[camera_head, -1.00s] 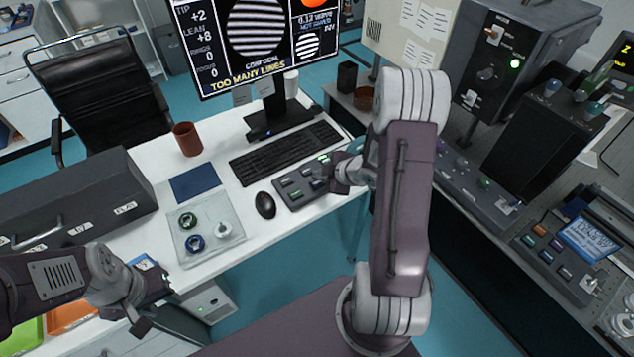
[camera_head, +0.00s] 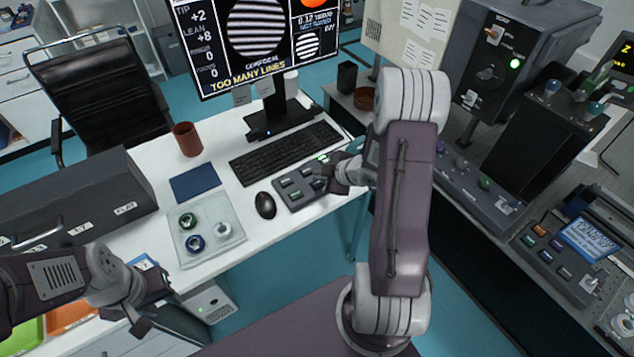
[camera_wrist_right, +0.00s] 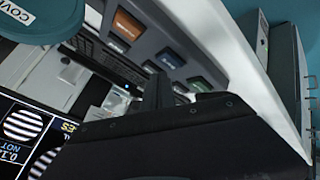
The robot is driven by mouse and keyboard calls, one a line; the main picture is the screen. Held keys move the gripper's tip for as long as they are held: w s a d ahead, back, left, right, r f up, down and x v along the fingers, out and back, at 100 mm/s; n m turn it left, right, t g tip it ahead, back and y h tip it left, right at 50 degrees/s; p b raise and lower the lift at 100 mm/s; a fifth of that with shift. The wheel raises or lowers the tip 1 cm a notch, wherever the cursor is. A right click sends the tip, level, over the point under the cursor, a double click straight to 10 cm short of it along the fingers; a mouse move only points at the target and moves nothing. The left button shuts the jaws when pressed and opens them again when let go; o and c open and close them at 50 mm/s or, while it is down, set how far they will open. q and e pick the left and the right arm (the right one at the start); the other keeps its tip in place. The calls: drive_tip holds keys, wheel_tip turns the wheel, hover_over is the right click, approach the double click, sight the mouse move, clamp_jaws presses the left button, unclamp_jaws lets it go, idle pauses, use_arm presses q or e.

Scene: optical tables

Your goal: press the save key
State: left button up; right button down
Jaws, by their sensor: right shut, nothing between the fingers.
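A grey key pad (camera_head: 283,194) with two rows of small keys lies on the white desk, right of the mouse. The labels are too small to read in the head view, so I cannot tell which is the save key. My right gripper (camera_head: 319,181) is shut and empty, its tip over the pad's right part; I cannot tell whether it touches a key. In the right wrist view, a dark part of the gripper hides much of a panel with an orange key (camera_wrist_right: 128,25) and several darker keys. My left gripper (camera_head: 154,305) is open and empty, left of the desk's front edge.
A black keyboard (camera_head: 285,152) lies behind the pad, with the monitor (camera_head: 255,45) beyond. The mouse (camera_head: 265,205) and a clear tray (camera_head: 207,248) with small round parts lie to the left. A brown cup (camera_head: 187,139) stands farther back.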

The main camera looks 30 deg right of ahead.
sight(319, 184)
drive_tip(key=shift+f, duration=0.15)
drive_tip(key=shift+f+b, duration=0.25)
drive_tip(key=shift+b, duration=0.1)
drive_tip(key=shift+f+b, duration=0.4)
drive_tip(key=shift+f, duration=0.05)
idle(0.6)
drive_tip(key=shift+r, duration=0.1)
drive_tip(key=shift+r+p, duration=0.75)
drive_tip(key=shift+p, duration=0.15)
wheel_tip(319, 184, up, 5)
drive_tip(key=p, duration=0.5)
drive_tip(key=shift+r, duration=0.1)
drive_tip(key=shift+a, duration=0.1)
idle(0.4)
